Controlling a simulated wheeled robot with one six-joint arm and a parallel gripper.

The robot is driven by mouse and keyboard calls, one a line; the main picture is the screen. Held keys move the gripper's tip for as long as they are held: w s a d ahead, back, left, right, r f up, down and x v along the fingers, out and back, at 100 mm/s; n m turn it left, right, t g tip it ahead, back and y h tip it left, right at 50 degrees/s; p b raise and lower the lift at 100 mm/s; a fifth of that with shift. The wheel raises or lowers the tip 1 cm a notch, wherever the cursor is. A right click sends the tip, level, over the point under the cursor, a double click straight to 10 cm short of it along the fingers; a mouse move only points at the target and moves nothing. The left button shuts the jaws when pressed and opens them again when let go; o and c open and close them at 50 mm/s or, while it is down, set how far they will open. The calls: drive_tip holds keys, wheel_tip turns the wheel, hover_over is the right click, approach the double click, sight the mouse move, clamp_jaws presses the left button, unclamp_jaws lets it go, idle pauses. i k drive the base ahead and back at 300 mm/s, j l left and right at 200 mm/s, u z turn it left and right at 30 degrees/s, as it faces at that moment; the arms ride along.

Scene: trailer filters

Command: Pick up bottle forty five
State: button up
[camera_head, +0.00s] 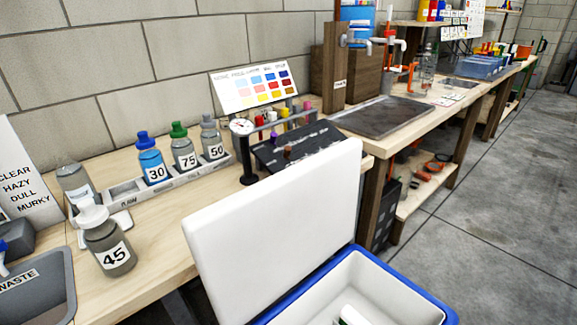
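Bottle forty five (109,241) is a grey bottle with a white cap and a white label reading 45. It stands upright on the wooden bench (150,268) at the lower left, apart from the tray with the other bottles. Nothing covers it. My gripper is not in view.
A tray (200,172) behind it holds bottles 30 (151,160), 75 (183,150) and 50 (212,140). A waste bin (38,290) is left. An open cooler's white lid (275,235) rises right of the bench edge.

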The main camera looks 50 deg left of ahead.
sight(107, 243)
drive_tip(key=u, duration=2.1)
